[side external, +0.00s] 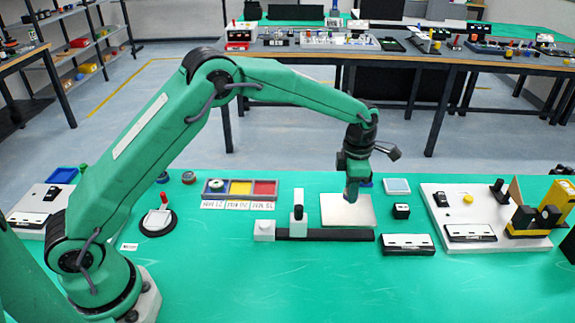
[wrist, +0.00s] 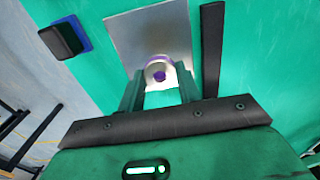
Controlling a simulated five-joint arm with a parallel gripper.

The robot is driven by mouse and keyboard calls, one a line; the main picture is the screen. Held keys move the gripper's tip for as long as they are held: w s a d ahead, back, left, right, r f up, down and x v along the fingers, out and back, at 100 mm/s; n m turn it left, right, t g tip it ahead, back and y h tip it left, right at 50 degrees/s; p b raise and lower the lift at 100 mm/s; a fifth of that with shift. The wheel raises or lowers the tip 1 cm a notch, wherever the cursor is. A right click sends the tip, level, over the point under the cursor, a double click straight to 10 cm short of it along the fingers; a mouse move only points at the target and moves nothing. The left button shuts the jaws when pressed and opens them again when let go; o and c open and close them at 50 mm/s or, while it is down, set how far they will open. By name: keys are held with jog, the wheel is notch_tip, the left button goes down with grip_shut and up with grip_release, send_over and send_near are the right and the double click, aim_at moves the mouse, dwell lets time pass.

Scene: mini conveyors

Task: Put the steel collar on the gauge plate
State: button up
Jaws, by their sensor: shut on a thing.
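The gauge plate (side external: 335,208) is a flat pale grey square on the green mat, right of centre in the side view. It also shows in the wrist view (wrist: 135,38). My gripper (side external: 352,198) points down over the plate. In the wrist view, my gripper (wrist: 158,85) has its fingers shut on the steel collar (wrist: 152,74), a short silvery ring with purple showing in its hole and along its edge. The collar appears over the plate's near part; I cannot tell whether it touches. In the side view the collar cannot be made out.
A black bar (side external: 340,235) with a white block (side external: 264,230) runs along the plate's front. A blue, yellow and red tray (side external: 240,195) stands left. A small black block (side external: 401,211) and a white board (side external: 480,240) with fixtures lie right. The front mat is clear.

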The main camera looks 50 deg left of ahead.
aim_at(348, 209)
jog(key=shift+w+a+f, duration=0.2)
jog(key=shift+w+a, duration=0.1)
jog(key=shift+f, duration=0.1)
jog(key=shift+f, duration=1.95)
jog(key=shift+f, duration=0.1)
jog(key=o, duration=1)
notch_tip(348, 209, up, 12)
jog(key=shift+r, duration=0.1)
